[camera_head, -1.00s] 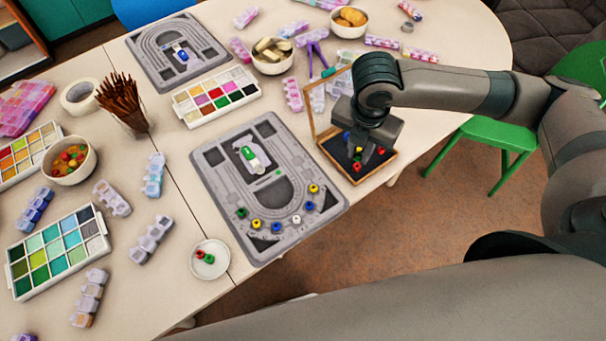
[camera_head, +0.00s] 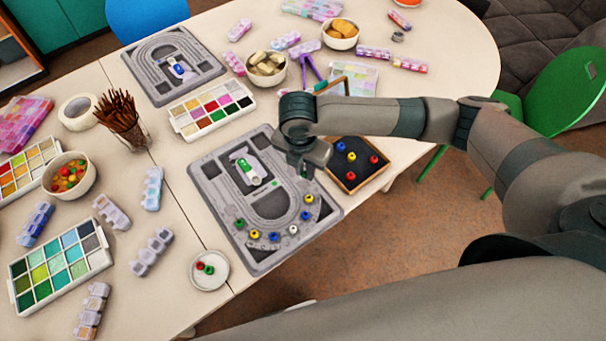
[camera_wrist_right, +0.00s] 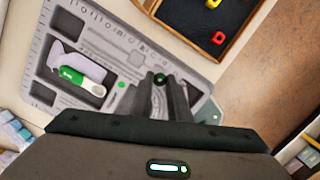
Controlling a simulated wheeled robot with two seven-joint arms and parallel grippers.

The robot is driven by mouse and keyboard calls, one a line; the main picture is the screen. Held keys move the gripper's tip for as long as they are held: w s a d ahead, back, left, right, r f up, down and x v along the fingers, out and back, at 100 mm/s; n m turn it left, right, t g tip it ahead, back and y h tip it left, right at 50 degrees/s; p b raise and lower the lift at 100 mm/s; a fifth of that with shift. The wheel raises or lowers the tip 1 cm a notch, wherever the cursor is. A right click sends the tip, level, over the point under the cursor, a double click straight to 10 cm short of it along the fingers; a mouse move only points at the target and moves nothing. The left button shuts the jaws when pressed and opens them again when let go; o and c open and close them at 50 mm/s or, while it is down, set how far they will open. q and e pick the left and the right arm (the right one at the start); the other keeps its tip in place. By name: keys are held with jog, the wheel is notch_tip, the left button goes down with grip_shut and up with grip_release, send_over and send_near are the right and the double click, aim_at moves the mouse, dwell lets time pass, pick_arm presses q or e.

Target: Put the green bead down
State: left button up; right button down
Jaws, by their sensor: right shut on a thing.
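My right gripper (camera_head: 304,172) is above the right edge of the nearer grey bead board (camera_head: 210,185). Its fingers, seen in the right wrist view (camera_wrist_right: 160,88), are shut on a small green bead (camera_wrist_right: 160,79) at their tips. The bead is hidden by the gripper in the head view. The board has a U-shaped groove. Along its near end sit a green bead (camera_head: 240,223), yellow beads (camera_head: 254,233), blue beads (camera_head: 274,237) and a white bead (camera_head: 293,229). My left gripper is out of view.
An open wooden box (camera_head: 352,189) with blue, yellow and red beads stands right of the board, by the table edge. A white dish (camera_head: 221,279) holds red and green beads. A green-and-white object (camera_head: 247,170) lies in the board's recess. A paint palette (camera_head: 185,127) is behind.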

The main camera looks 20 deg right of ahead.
aim_at(303, 177)
jog(key=shift+w+a+f, duration=0.15)
jog(key=shift+a+f, duration=0.05)
jog(key=shift+a, duration=0.05)
jog(key=shift+f+p, duration=0.6)
jog(key=shift+f, duration=1.4)
jog(key=shift+f, duration=0.3)
jog(key=shift+f, duration=0.1)
